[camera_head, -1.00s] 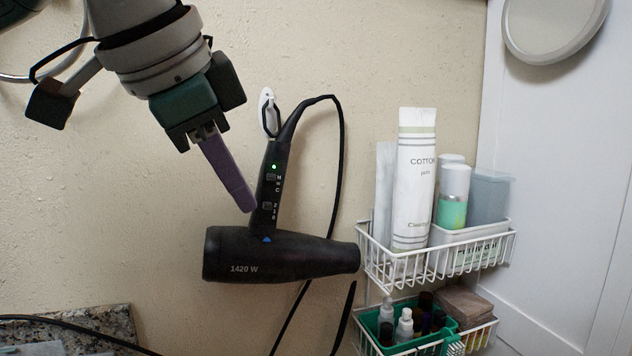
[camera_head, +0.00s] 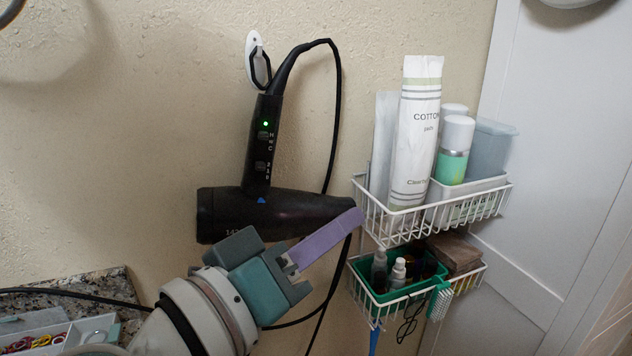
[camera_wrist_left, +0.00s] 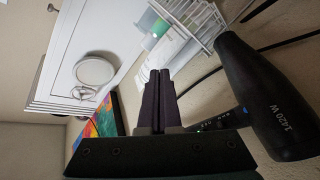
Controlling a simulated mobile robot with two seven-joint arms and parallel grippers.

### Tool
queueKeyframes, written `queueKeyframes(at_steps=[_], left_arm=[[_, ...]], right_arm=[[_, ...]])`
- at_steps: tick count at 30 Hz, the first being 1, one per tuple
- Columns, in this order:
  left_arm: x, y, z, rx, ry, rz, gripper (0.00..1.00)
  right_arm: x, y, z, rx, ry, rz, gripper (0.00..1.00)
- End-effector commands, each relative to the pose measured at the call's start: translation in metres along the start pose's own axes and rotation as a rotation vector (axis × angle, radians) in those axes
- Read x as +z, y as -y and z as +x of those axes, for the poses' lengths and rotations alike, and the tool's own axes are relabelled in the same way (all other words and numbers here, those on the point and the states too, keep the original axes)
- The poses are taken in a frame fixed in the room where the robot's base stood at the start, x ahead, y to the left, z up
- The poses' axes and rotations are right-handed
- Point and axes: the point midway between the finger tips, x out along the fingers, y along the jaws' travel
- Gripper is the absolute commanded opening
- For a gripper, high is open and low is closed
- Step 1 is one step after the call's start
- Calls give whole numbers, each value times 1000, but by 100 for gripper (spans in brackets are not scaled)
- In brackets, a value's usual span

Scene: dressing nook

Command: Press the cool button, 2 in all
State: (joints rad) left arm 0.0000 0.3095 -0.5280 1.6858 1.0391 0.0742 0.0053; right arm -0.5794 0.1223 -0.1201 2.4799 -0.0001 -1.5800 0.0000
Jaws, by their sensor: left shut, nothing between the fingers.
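A black hair dryer (camera_head: 275,212) hangs on the wall, handle up and nozzle to the right. The cool button, a small blue triangle (camera_head: 262,200), shows where the handle meets the barrel. A green light glows higher on the handle. My left gripper (camera_head: 352,220) is below the barrel, its shut purple fingers pointing up and right with the tips overlapping the nozzle end, away from the button. Whether they touch the dryer I cannot tell. In the left wrist view the dryer (camera_wrist_left: 265,95) lies to the right of the fingers (camera_wrist_left: 160,80). My right gripper is out of view.
A white wire rack (camera_head: 435,225) with a cotton pads bag (camera_head: 415,130) and bottles stands just right of the nozzle. A lower basket (camera_head: 365,300) holds a green tray and small bottles. The dryer's cord loops behind it. An accessory tray (camera_head: 60,335) is lower left.

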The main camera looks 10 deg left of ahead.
Motion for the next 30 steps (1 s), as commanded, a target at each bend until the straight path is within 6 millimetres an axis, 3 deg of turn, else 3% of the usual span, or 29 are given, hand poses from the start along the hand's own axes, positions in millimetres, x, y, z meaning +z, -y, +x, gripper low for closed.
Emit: queueKeyframes(at_steps=[3, 9, 23, 30], left_arm=[[-1, 25, -26, -107, -123, -87, 0], [-2, 44, -46, -184, -214, -126, 0], [-5, 48, -46, -187, -221, -126, 0], [-19, 68, -33, -186, -222, -125, 0]], right_arm=[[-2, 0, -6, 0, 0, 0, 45], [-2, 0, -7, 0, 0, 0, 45], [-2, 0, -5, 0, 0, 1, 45], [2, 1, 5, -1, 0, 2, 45]])
